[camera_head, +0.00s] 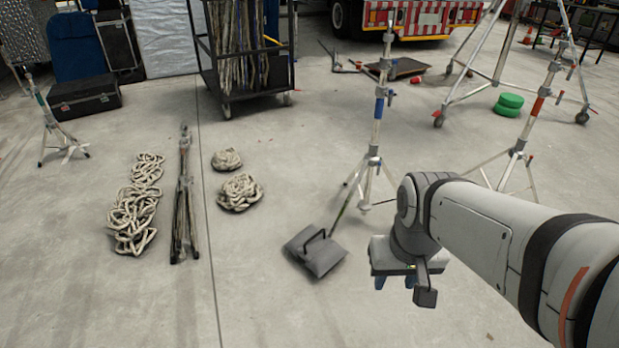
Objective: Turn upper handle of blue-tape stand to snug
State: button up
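The blue-tape stand (378,107) is upright right of the middle, a silver light stand with a blue band on its column and splayed legs. Its upper handle is too small to tell clearly; small fittings show near the top of the column (385,64). My gripper (395,284) points down over the floor, in front of and below the stand in the picture, apart from it. Its two bluish fingers are apart with nothing visible between them. My arm covers part of the floor right of the stand's legs.
A grey sandbag (316,254) lies by the stand's front leg. A red-tape stand (537,106) is behind my arm at right. A green-tape stand (40,100) is far left. Rope coils (132,212) and a folded stand (184,200) lie left. Front-centre floor is clear.

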aim_at(393, 68)
jog(key=z, duration=0.5)
jog(key=i, duration=1.95)
jog(key=u, duration=0.7)
jog(key=k, duration=0.8)
jog(key=u, duration=0.1)
jog(key=i, duration=0.65)
